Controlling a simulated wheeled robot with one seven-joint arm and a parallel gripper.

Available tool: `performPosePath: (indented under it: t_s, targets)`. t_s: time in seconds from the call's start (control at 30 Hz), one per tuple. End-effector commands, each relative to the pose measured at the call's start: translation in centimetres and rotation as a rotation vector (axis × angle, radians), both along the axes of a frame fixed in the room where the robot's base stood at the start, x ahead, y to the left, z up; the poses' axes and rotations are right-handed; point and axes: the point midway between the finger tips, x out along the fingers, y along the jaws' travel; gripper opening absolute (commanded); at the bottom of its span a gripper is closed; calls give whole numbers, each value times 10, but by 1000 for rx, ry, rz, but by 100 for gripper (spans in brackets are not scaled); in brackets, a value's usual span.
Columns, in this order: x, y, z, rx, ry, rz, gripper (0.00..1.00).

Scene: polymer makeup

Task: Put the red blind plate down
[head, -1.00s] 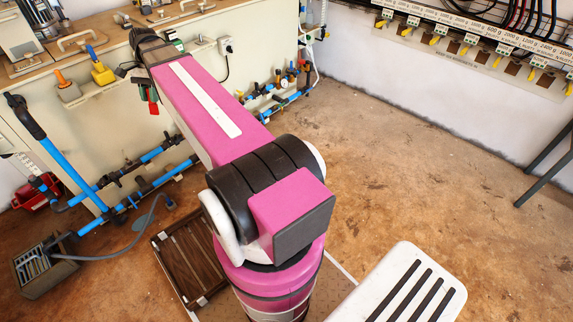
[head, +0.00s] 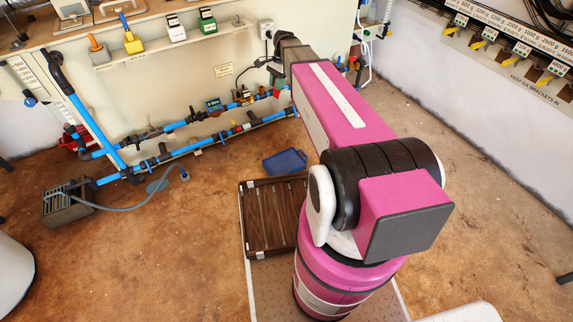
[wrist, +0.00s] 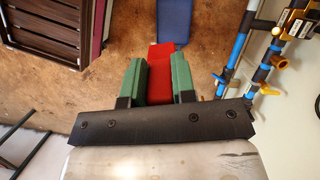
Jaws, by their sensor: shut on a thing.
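In the wrist view my gripper (wrist: 158,61) has two green fingers closed on the red blind plate (wrist: 158,78), which sits between them and sticks out a little past the tips. A blue tray (head: 285,162) lies on the floor beside the pipes, behind the wooden crate. It also shows in the wrist view (wrist: 173,20), beyond the red plate in the picture.
A brown slatted crate (head: 272,217) stands on the floor below my arm. Blue pipes with valves (head: 185,148) run along the bench front. A grey box with a hose (head: 68,204) is at left. Brown floor is open at right.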

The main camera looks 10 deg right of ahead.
Motion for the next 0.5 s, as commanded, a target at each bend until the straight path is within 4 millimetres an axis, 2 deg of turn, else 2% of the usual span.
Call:
performPosePath:
  t_s: [0.03,0.2,0.37,0.5]
  targets:
    - [13,6,-25,-11,0,-11,0]
    - [37,22,-98,-48,-18,-53,0]
    - [52,37,-171,-82,-38,-87,0]
    - [60,51,-237,-110,-57,-115,0]
